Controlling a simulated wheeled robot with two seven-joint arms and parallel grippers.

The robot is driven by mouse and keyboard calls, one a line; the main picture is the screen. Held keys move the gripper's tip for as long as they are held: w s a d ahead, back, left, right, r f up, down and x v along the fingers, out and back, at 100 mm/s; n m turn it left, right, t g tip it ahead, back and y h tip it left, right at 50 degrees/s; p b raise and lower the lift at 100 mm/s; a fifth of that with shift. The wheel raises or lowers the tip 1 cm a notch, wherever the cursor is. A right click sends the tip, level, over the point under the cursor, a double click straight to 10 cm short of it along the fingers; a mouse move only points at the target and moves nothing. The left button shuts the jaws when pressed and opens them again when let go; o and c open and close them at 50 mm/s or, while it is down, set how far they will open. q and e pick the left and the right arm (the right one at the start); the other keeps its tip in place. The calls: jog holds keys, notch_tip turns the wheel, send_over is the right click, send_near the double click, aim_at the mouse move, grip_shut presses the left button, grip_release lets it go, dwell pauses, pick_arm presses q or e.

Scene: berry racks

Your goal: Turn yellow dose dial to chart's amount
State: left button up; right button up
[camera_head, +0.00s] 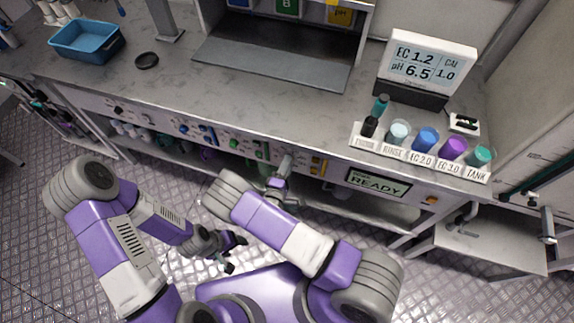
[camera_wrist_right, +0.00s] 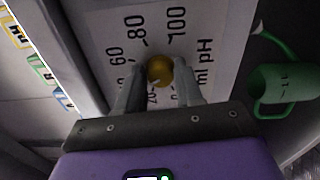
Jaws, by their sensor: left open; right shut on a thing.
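The yellow dose dial (camera_wrist_right: 159,69) shows in the right wrist view as a round knob on a white scale plate (camera_wrist_right: 105,25). The plate reads 60, 80, 100 and "ml pH"; lower numbers are partly covered by the fingers. My right gripper (camera_wrist_right: 159,80) is shut on the dial, one finger on each side. I cannot see where the dial points. In the head view my right gripper (camera_head: 277,183) is at the bench's front panel, left of yellow parts (camera_head: 318,165). My left gripper (camera_head: 232,254) is open and empty, low over the floor. I cannot make out a dose chart.
A display (camera_head: 426,67) reads EC 1.2, pH 6.5, CAL 1.0. A labelled rack (camera_head: 420,160) of coloured containers stands at the bench's right front. A READY screen (camera_head: 378,183) is on the front panel. A blue tray (camera_head: 87,41) sits back left.

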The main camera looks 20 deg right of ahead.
jog(key=shift+m, duration=0.5)
jog(key=o, duration=1)
jog(key=v, duration=0.7)
jog(key=shift+s+a+p, duration=0.2)
jog(key=shift+s+p, duration=0.05)
jog(key=shift+p, duration=0.1)
